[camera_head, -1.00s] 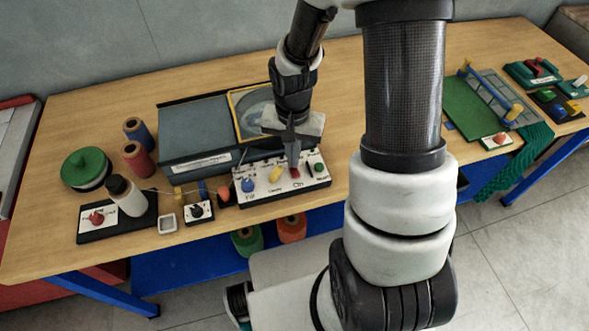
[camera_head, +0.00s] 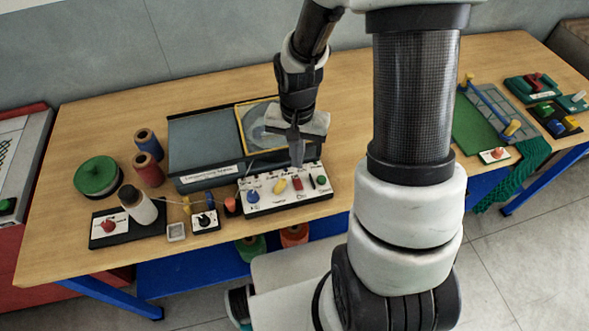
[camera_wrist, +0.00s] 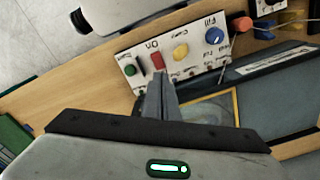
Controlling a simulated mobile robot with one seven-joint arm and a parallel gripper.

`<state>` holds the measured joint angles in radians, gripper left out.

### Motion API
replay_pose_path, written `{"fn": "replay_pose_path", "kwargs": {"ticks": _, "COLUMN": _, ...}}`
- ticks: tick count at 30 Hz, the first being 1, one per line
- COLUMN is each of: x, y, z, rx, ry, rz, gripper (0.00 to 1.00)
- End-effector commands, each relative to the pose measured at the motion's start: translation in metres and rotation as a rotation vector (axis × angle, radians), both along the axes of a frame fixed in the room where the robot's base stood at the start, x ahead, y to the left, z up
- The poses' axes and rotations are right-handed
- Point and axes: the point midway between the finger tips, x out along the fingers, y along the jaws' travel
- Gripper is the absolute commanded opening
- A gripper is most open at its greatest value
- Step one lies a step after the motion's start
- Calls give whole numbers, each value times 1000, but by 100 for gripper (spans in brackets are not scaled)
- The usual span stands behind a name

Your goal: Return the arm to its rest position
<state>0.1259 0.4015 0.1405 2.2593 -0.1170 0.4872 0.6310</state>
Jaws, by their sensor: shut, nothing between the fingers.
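My gripper (camera_head: 297,160) is shut and empty. In the head view its fingertips hang just over the back edge of a white control panel, close to a red switch (camera_head: 297,183). The control panel (camera_head: 262,207) carries a blue knob (camera_head: 253,196), a yellow knob (camera_head: 280,186) and a green button (camera_head: 321,180). In the wrist view my fingers (camera_wrist: 160,88) point at the panel (camera_wrist: 196,62) beside the red switch (camera_wrist: 157,62). I cannot tell whether the fingertips touch the panel.
A grey machine with a yellow-framed window (camera_head: 246,128) stands behind the panel. Spools (camera_head: 148,145), a green-lidded pot (camera_head: 97,176) and a white bottle (camera_head: 137,205) stand left. A green net (camera_head: 517,172) hangs at right. The tabletop's back left (camera_head: 95,125) is clear.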

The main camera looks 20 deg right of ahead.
Motion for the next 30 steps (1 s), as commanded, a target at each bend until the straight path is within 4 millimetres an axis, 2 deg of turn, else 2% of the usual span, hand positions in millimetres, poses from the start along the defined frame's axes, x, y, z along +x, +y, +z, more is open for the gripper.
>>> {"fn": "replay_pose_path", "kwargs": {"ticks": 7, "x": 0, "y": 0, "z": 1, "rx": 0, "ry": -2, "rz": 2, "gripper": 0}}
{"fn": "replay_pose_path", "kwargs": {"ticks": 11, "x": 2, "y": -2, "z": 24, "rx": -12, "ry": -36, "rz": 30, "gripper": 0}}
{"fn": "replay_pose_path", "kwargs": {"ticks": 14, "x": 0, "y": -5, "z": 64, "rx": -31, "ry": -90, "rz": 85, "gripper": 0}}
{"fn": "replay_pose_path", "kwargs": {"ticks": 17, "x": -8, "y": -7, "z": 112, "rx": -55, "ry": -160, "rz": 156, "gripper": 0}}
{"fn": "replay_pose_path", "kwargs": {"ticks": 21, "x": -33, "y": -8, "z": 173, "rx": -83, "ry": -256, "rz": 260, "gripper": 0}}
{"fn": "replay_pose_path", "kwargs": {"ticks": 25, "x": -62, "y": -6, "z": 218, "rx": -104, "ry": -343, "rz": 355, "gripper": 0}}
{"fn": "replay_pose_path", "kwargs": {"ticks": 30, "x": -97, "y": -2, "z": 252, "rx": -120, "ry": -433, "rz": 455, "gripper": 0}}
